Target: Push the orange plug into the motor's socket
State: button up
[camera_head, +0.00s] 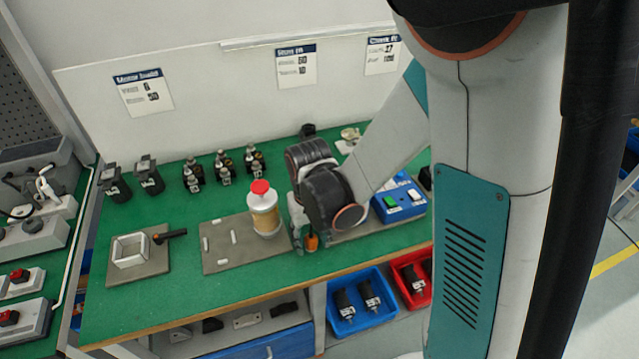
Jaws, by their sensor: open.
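A small orange piece (312,243), which looks like the plug, shows low between the fingers of my gripper (312,238), near the front edge of the green bench. My gripper is open and points down, with one finger on each side of the orange piece. I cannot tell whether the fingers touch it. The dark wrist of my arm hides much of the area behind it. I cannot make out the motor's socket, nor tell which motor it belongs to.
A yellowish cylinder with a red cap (264,212) stands on a grey plate (218,250) left of my gripper. A blue box with a green button (398,203) is to the right. Several dark motors (149,176) stand behind. Blue (374,318) and red (418,300) bins sit below.

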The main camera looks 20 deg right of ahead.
grip_shut()
jog(key=shift+r, duration=0.1)
jog(key=shift+r+p, duration=1.7)
jog(key=shift+r, duration=0.5)
